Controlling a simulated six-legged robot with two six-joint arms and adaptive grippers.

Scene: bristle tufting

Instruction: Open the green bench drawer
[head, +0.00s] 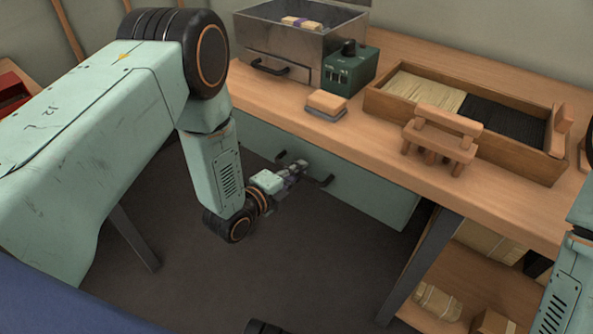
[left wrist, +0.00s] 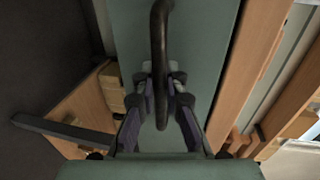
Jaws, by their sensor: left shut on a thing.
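The green bench drawer (head: 370,200) is under the bench top, and its front looks close in under the bench edge. Its dark bar handle (head: 323,181) sticks out from the front. My left gripper (head: 299,167) is at the handle and shut on it. In the left wrist view the green drawer front (left wrist: 205,40) fills the middle, and the black handle (left wrist: 159,35) runs down between the fingers of my left gripper (left wrist: 161,85). The fingers hide part of the handle. My right gripper is out of view; only part of the right arm shows at the right edge.
On the wooden bench top (head: 400,80) stand a metal bin (head: 290,45), a green control box (head: 350,70), a sanding-type block (head: 326,103) and a divided bristle tray (head: 470,90) with a wooden stand (head: 440,140). A bench leg (head: 420,265) and lower shelf (head: 455,280) are right. Floor before the drawer is clear.

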